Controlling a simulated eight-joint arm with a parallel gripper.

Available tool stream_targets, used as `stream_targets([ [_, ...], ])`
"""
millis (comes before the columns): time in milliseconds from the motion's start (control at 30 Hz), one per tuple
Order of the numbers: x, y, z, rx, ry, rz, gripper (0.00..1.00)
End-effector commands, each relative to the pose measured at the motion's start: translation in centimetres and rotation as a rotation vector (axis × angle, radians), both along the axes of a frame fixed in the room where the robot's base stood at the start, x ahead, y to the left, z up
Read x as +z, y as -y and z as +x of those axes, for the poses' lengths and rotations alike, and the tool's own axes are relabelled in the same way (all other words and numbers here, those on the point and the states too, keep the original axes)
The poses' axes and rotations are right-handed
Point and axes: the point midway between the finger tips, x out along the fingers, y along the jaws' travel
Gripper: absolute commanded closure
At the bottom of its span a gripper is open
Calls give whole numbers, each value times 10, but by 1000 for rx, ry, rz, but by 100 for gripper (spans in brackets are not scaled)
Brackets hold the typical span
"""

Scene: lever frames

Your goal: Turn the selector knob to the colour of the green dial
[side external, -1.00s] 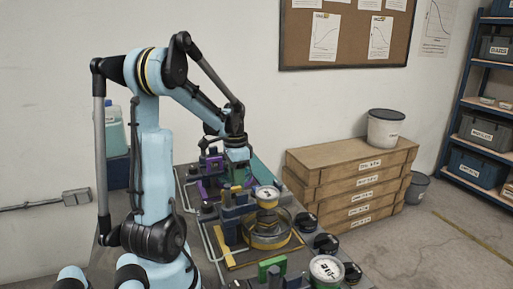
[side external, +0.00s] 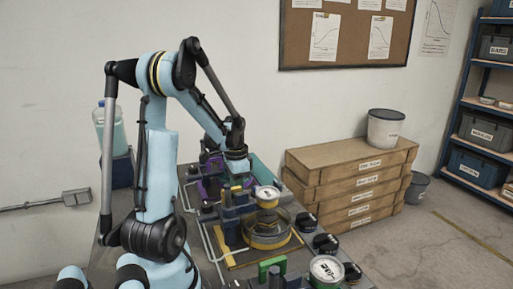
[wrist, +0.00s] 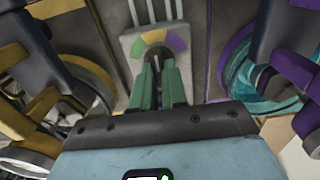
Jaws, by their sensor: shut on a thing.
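The selector plate (wrist: 135,48) shows at the top middle of the wrist view. Its coloured arc has green at left, yellow-orange in the middle and purple at right. The dark selector knob (wrist: 157,62) stands below the arc, between my gripper's green fingers (wrist: 160,88), which are shut on it. Part of the knob is hidden by the fingers. In the side view my gripper (side external: 238,174) is low over the bench, its fingertips hard to make out. A white round dial (side external: 326,269) stands at the front, beside a green bracket (side external: 270,268).
A yellow-trimmed station with a glass-sided drum (side external: 266,234) and a white dial (side external: 267,194) sits mid-bench. A purple-trimmed station (side external: 211,185) is behind it. Both flank my gripper in the wrist view, yellow left and purple right. Black knobs (side external: 325,243) line the bench's right edge.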

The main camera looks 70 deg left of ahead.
Motion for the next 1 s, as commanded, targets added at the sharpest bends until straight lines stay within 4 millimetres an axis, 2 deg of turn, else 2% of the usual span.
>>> stream_targets([
  [267, 0, 0, 0, 13, 0, -2, 100],
  [467, 0, 0, 0, 85, 0, -2, 100],
  [1000, 0, -2, 0, 532, 0, -2, 100],
])
